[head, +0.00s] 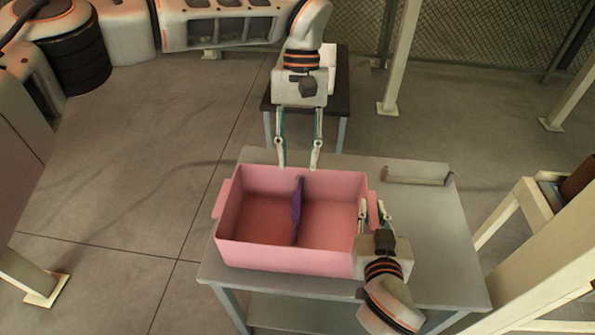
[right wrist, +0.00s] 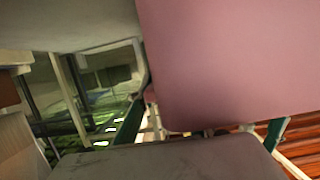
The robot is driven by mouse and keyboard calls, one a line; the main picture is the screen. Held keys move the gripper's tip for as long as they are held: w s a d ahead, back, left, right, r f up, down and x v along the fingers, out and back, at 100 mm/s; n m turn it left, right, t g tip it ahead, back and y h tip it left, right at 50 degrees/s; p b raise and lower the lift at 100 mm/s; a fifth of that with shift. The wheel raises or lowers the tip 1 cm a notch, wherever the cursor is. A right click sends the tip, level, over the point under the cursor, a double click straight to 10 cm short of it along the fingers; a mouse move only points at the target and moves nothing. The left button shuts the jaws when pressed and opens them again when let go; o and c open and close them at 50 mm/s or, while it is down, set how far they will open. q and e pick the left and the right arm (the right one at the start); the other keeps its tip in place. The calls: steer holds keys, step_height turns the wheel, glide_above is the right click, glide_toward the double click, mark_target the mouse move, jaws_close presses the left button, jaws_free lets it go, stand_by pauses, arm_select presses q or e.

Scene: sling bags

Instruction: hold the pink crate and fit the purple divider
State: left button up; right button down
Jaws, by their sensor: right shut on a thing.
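The pink crate (head: 262,253) stands on a grey table, with its open top facing up. The purple divider (head: 296,212) is upright inside it, running from the back wall towards the front and splitting it into a left and a right part. I cannot tell whether its lower edge sits fully down. My left gripper (head: 298,168) is open and empty at the crate's back wall, near the divider's back end. My right gripper (head: 374,206) is shut on the crate at its right-side handle. The crate's pink surface (right wrist: 235,60) fills much of the right wrist view.
The grey table (head: 430,225) has free room right of the crate. A low grey bracket-like piece (head: 417,176) lies at its back right. A dark small table (head: 340,100) stands behind. Pale posts (head: 400,60) and a frame stand at the right.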

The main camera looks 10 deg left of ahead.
arm_select(q)
steer(key=shift+w+r, duration=0.1)
steer(key=shift+r, duration=0.3)
arm_select(e)
steer(key=c, duration=1.8)
jaws_free()
steer(key=shift+c, duration=0.2)
